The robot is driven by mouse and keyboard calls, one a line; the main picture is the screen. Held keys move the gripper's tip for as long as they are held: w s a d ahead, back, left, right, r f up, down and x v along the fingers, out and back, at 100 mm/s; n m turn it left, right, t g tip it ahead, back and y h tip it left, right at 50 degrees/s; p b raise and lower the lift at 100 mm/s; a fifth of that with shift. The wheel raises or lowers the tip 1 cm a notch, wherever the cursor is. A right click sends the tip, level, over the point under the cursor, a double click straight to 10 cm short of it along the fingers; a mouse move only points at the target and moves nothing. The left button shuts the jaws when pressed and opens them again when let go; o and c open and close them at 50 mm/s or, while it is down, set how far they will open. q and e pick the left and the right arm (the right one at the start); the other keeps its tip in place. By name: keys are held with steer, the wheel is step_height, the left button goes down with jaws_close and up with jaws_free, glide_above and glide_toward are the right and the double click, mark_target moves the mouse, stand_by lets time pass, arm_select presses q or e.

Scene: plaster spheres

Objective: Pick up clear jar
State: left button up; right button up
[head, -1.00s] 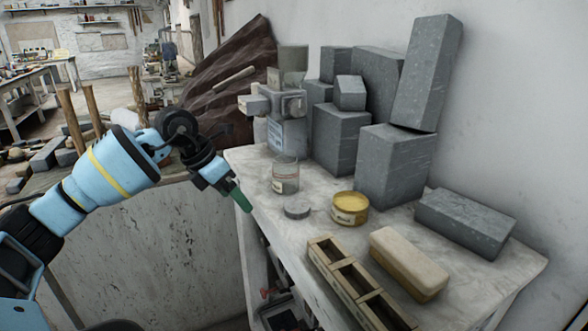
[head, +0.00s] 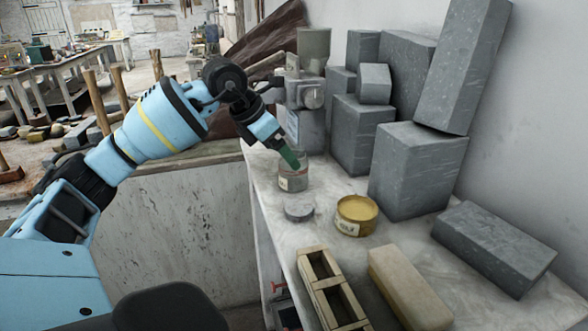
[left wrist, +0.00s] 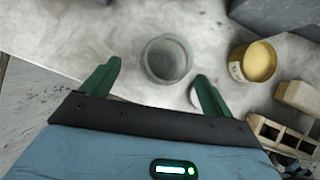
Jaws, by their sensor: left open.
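The clear jar (head: 293,176) stands upright on the pale worktop, with a label on its side. In the left wrist view its round open mouth (left wrist: 167,59) shows just beyond and between the fingertips. My left gripper (head: 290,158) is over the jar in the head view, partly covering its rim. In the left wrist view my left gripper (left wrist: 157,75) has its two green fingers spread wide, with nothing between them. I cannot tell whether a finger touches the jar. My right gripper is not in view.
A round grey lid (head: 299,212) and an open yellow tin (head: 355,215) lie near the jar. A wooden divided box (head: 328,290) and a cream block (head: 408,290) are nearer. Grey stone blocks (head: 415,170) stack by the wall. The worktop (head: 385,238) has some clear room.

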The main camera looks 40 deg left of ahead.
arm_select(q)
steer(key=shift+w+d+f, duration=0.2)
steer(key=shift+w+f, duration=0.05)
steer(key=x, duration=0.3)
steer(key=shift+w+d+f+p, duration=0.15)
steer(key=shift+d+f+p, duration=0.05)
steer(key=shift+d+p, duration=0.15)
steer(key=shift+w+f, duration=0.25)
steer(key=shift+f, duration=0.1)
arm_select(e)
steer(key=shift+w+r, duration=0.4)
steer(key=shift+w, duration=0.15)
arm_select(q)
steer(key=shift+c, duration=0.4)
steer(key=c, duration=1.1)
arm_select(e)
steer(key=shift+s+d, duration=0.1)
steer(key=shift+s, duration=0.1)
arm_select(q)
steer(key=shift+r, duration=0.1)
